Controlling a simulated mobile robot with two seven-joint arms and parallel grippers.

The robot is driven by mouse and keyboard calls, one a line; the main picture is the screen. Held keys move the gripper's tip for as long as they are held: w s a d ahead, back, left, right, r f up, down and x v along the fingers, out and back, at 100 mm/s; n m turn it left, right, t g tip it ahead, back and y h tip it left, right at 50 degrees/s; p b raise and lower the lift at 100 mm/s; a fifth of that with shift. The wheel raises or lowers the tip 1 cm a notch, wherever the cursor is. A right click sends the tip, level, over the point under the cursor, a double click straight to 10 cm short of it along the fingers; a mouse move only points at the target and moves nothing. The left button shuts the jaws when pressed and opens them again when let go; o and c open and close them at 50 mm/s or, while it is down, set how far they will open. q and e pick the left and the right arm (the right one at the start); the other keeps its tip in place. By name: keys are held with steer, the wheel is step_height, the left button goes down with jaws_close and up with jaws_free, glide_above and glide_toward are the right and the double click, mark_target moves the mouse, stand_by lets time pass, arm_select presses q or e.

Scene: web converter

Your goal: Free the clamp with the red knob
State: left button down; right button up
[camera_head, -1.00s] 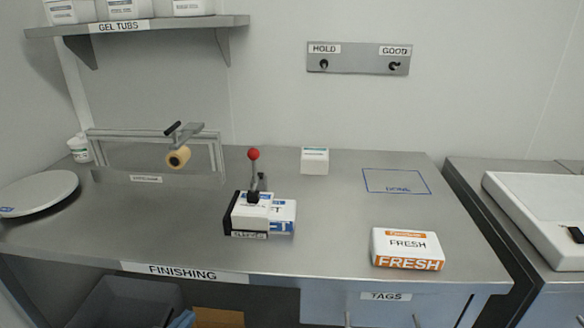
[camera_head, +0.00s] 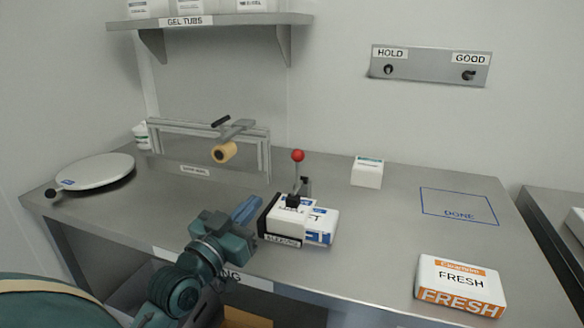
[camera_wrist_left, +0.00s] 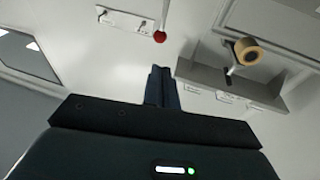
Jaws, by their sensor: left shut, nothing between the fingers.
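The clamp (camera_head: 298,190) stands on the steel bench with its lever upright and the red knob (camera_head: 298,155) on top. The knob also shows in the left wrist view (camera_wrist_left: 160,37), past the fingertips. A white box with blue print (camera_head: 322,228) sits in the clamp's black-sided fixture (camera_head: 268,217), under the clamp. My left gripper (camera_head: 246,208) is just left of the fixture, low near the bench and below the knob's height. Its fingers are shut together and empty, and they look apart from the knob. My right gripper is not in view.
A FRESH box (camera_head: 459,284) lies at the front right. A small white box (camera_head: 367,172) stands behind the clamp. A tape roll on a frame (camera_head: 224,152) and a round plate (camera_head: 95,172) are at left. The DONE outline (camera_head: 458,206) is empty.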

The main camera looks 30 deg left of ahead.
mark_target(294, 159)
arm_select(q)
steer(key=shift+w, duration=0.1)
steer(key=w+r, duration=0.1)
steer(key=w, duration=0.3)
steer(key=w+p, duration=0.1)
steer(key=w, duration=0.4)
steer(key=w+r+p, duration=0.1)
steer(key=w, duration=0.3)
steer(key=shift+w+a+r, duration=0.25)
steer(key=shift+w+r, duration=0.05)
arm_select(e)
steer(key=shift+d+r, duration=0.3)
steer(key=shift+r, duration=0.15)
arm_select(q)
steer(key=shift+a, duration=0.1)
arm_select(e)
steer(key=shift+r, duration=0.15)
